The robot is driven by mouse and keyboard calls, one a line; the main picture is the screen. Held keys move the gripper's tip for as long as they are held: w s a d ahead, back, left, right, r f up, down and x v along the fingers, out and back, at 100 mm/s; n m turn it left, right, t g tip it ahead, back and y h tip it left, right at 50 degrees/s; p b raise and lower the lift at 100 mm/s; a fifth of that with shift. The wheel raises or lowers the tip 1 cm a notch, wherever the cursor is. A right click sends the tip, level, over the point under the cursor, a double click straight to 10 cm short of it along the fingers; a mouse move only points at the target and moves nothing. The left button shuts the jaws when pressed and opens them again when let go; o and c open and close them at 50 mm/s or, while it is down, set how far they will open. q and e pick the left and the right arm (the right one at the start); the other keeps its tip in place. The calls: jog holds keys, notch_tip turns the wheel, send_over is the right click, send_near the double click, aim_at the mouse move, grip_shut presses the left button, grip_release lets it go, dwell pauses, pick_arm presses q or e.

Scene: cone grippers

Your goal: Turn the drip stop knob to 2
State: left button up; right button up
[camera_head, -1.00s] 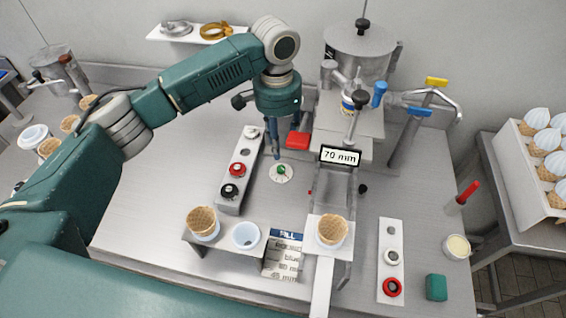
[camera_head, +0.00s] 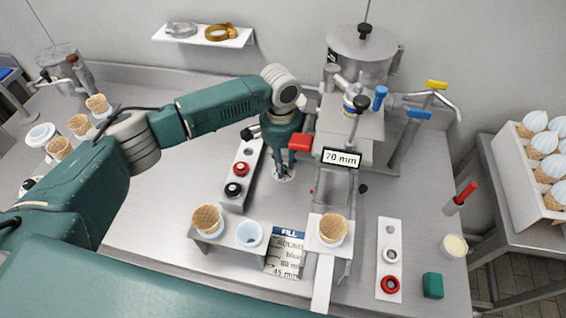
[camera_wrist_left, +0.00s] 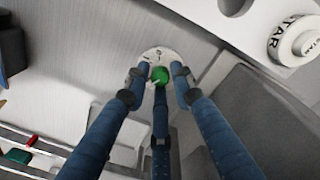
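The green drip stop knob (camera_wrist_left: 160,74) sits in the middle of a round white dial (camera_wrist_left: 155,54) on the metal table. The dial's marks are too small to read. My left gripper (camera_head: 284,172) points down over this dial, and its fingers hide the knob in the head view. In the left wrist view its three blue fingers (camera_wrist_left: 159,78) stand around the knob with gaps showing at the left and right sides. The near finger covers part of the knob's lower edge, so contact there cannot be told. My right gripper is not in view.
A button box (camera_head: 240,172) stands just left of the dial. A cone stand (camera_head: 226,244) is in front. The table (camera_head: 180,205) is bare farther left.

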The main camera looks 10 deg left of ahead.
pick_arm(q)
grip_shut()
jog(key=shift+r+m+p, duration=0.1)
jog(key=shift+m+p, duration=0.45)
jog(key=shift+m, duration=1.05)
jog(key=o, duration=0.6)
grip_release()
jog(key=shift+c, duration=0.2)
jog(key=shift+r, duration=0.1)
notch_tip(320, 180, up, 12)
jog(key=shift+w+a+f, duration=0.15)
jog(key=shift+f, duration=0.05)
